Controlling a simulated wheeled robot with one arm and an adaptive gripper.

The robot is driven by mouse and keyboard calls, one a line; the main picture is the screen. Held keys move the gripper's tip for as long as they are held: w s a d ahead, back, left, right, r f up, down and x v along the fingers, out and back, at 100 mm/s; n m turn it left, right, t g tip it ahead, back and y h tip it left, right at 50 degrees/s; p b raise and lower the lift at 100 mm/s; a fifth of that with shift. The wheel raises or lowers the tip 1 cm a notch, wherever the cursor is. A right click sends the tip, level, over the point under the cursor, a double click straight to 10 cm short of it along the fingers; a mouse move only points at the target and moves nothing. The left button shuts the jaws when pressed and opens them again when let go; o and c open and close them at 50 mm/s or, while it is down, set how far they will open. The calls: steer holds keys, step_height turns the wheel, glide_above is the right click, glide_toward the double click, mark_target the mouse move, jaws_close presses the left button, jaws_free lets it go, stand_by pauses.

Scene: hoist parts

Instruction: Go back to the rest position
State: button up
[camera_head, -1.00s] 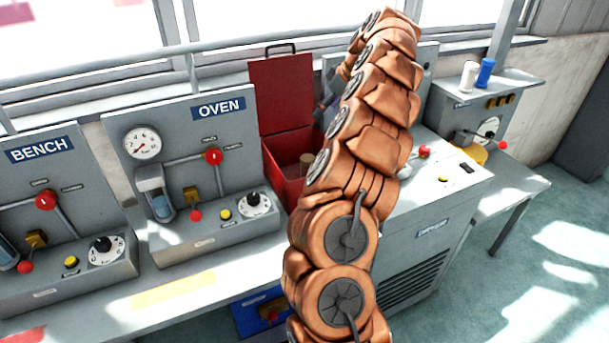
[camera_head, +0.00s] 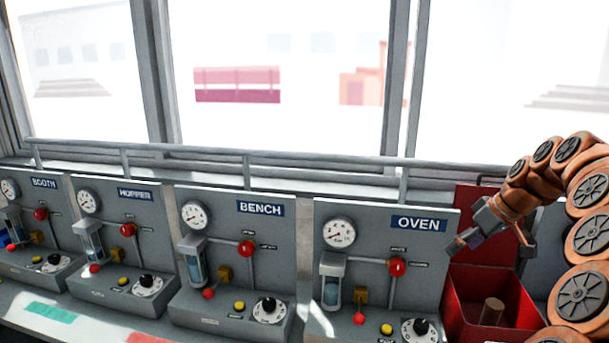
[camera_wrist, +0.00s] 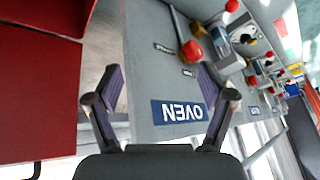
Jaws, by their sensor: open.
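My gripper (camera_head: 468,240) is raised in front of the right edge of the grey OVEN panel (camera_head: 440,262), near the red box's open lid. In the wrist view my gripper (camera_wrist: 160,108) has its two fingers spread apart with nothing between them. The OVEN sign (camera_wrist: 180,111) shows upside down just beyond the fingers. My copper-coloured arm curves up from the right side of the head view.
An open red box (camera_head: 500,290) with a brown cylinder (camera_head: 492,311) in it stands right of the OVEN panel. BENCH (camera_head: 262,209), HOPPER (camera_head: 135,194) and BOOTH (camera_head: 45,183) panels line the left. A grey rail (camera_head: 300,160) runs behind.

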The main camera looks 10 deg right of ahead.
steer(key=s+a+g, duration=0.1)
steer(key=s+a, duration=0.3)
steer(key=a, duration=0.3)
steer(key=s+a+f+g, duration=0.1)
steer(key=s+a, duration=0.3)
steer(key=a, duration=0.4)
steer(key=s+a+g, duration=0.1)
steer(key=s+a, duration=0.3)
steer(key=a, duration=0.3)
steer(key=s+a+f+m+g+h, duration=0.1)
steer(key=s+f, duration=0.4)
steer(key=s, duration=0.7)
steer(key=s+a+f+m+g+h, duration=0.2)
steer(key=s+f, duration=0.3)
steer(key=s, duration=0.7)
steer(key=shift+a+f+m, duration=0.2)
steer(key=shift+a+m, duration=0.3)
steer(key=shift+a, duration=0.2)
steer(key=shift+c, duration=0.3)
